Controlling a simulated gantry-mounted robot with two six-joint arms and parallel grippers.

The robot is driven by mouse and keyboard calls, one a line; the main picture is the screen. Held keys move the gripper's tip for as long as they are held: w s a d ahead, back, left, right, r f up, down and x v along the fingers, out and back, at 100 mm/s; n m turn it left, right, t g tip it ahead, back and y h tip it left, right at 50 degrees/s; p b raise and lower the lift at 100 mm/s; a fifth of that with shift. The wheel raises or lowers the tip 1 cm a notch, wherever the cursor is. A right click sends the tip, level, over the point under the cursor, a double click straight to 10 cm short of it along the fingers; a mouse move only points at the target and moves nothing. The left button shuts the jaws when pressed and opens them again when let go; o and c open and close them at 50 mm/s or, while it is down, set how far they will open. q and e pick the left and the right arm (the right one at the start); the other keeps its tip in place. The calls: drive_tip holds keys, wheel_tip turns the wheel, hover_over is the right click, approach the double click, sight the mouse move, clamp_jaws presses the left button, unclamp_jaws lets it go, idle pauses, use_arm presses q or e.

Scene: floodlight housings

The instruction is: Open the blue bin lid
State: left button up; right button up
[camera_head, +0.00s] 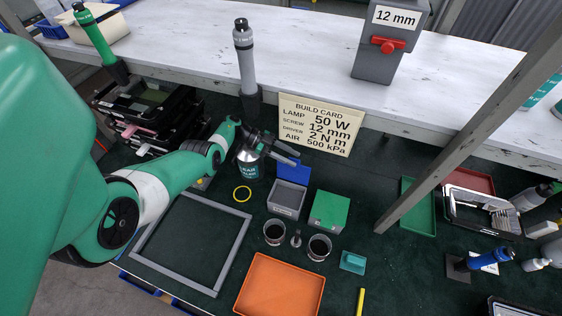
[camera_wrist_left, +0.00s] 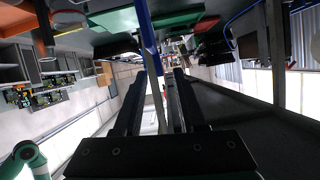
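The blue bin lid (camera_head: 293,173) stands raised at the back of a small grey bin (camera_head: 286,198), whose inside shows from above. My left gripper (camera_head: 290,154) is just behind and above the lid's top edge, its two dark fingers apart. In the left wrist view the fingers (camera_wrist_left: 160,90) are also apart, with a narrow blue edge, probably the lid (camera_wrist_left: 147,35), ahead of them. I cannot tell whether a finger touches the lid. My right gripper is in neither view.
A green-lidded box (camera_head: 330,210) stands right of the bin. Two dark cups (camera_head: 274,232) and an orange tray (camera_head: 280,287) lie in front. A canister (camera_head: 249,162) stands close to my left wrist. The build card (camera_head: 320,124) is behind; a grey frame (camera_head: 190,244) lies left.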

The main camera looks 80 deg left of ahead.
use_arm(q)
drive_tip(key=s+d+r+p, duration=0.7)
drive_tip(key=d+r+p, duration=0.4)
drive_tip(key=d+p, duration=0.1)
drive_tip(key=shift+s+r+p, duration=0.15)
drive_tip(key=shift+r+p, duration=0.2)
drive_tip(key=shift+p, duration=0.55)
